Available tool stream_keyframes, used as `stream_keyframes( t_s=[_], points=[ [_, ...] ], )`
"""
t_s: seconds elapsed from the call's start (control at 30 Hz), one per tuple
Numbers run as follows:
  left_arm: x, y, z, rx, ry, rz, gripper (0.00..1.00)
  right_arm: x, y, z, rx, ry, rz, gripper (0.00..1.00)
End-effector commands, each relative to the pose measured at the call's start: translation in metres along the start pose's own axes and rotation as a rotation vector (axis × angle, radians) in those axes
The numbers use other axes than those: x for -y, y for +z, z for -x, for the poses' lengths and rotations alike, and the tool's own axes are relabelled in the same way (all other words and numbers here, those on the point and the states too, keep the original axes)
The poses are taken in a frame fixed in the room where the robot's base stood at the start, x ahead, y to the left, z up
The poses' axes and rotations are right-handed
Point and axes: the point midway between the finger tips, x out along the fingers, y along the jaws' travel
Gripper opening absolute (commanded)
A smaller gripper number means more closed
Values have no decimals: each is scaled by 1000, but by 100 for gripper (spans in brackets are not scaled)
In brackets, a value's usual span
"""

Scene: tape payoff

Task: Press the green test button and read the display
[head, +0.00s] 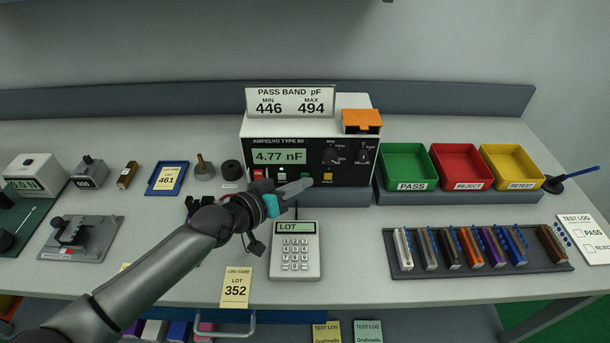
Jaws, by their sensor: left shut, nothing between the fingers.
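The tester (345,150), marked AMPELVO TYPE 80, stands at the back middle of the bench. Its lit green display (279,157) reads 4.77 nF. My left gripper (306,184) is shut and empty, its fingertips at the lower front of the tester. A small patch of green (307,176) shows just above the fingertips; it looks like the green test button, mostly hidden. I cannot tell whether the fingers touch it. A red button (258,173) is to the left and a yellow button (327,177) to the right. My right gripper is not in view.
A pass band sign (290,101) on the tester reads 446 to 494 pF. Green (405,166), red (461,166) and yellow (511,166) bins stand right. A keypad unit (295,250) and a lot card (236,287) lie in front. A rack (540,266) holds several parts.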

Motion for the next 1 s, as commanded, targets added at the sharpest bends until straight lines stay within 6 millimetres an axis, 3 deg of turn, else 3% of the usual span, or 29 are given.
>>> stream_keyframes(
  t_s=[0.2, 0.57, 1.0],
  points=[
    [-6, 4, 9, 0, 0, 1, 0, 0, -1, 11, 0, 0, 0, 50],
    [-7, 7, 10, 1, 0, 0, 0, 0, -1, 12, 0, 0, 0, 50],
    [-28, 26, 39, 2, 0, 2, 0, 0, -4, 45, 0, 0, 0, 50]
  ],
)
